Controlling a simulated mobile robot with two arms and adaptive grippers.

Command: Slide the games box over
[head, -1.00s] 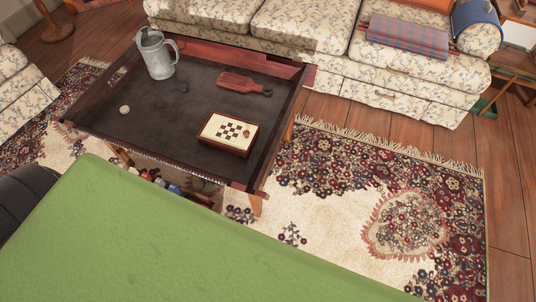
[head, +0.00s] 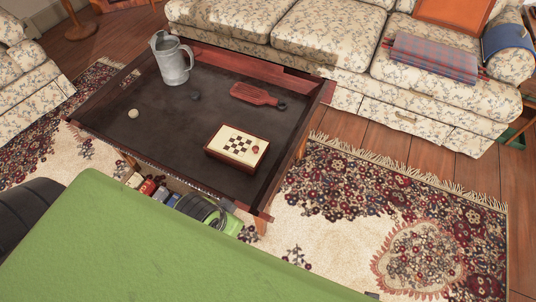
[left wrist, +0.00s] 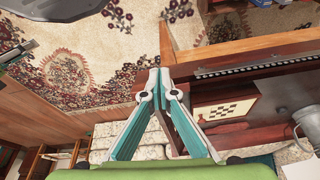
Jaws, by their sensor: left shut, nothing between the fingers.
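The games box (head: 237,146) is a dark red-brown box with a cream top, a small checkerboard and a small reddish piece on it. It lies on the dark top of the low table (head: 165,125), near the front right corner. In the left wrist view the box (left wrist: 228,110) appears right of my left gripper (left wrist: 155,78). That gripper's teal and white fingers are together and empty, and appear apart from the box. I cannot make out this gripper in the head view.
A metal pitcher (head: 172,60), a red paddle-shaped board (head: 255,94), a dark lump (head: 195,95) and a pale ball (head: 133,113) are on the table. Its edges are raised. Several small items (head: 160,190) show below its front edge. A floral sofa (head: 330,35) stands behind.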

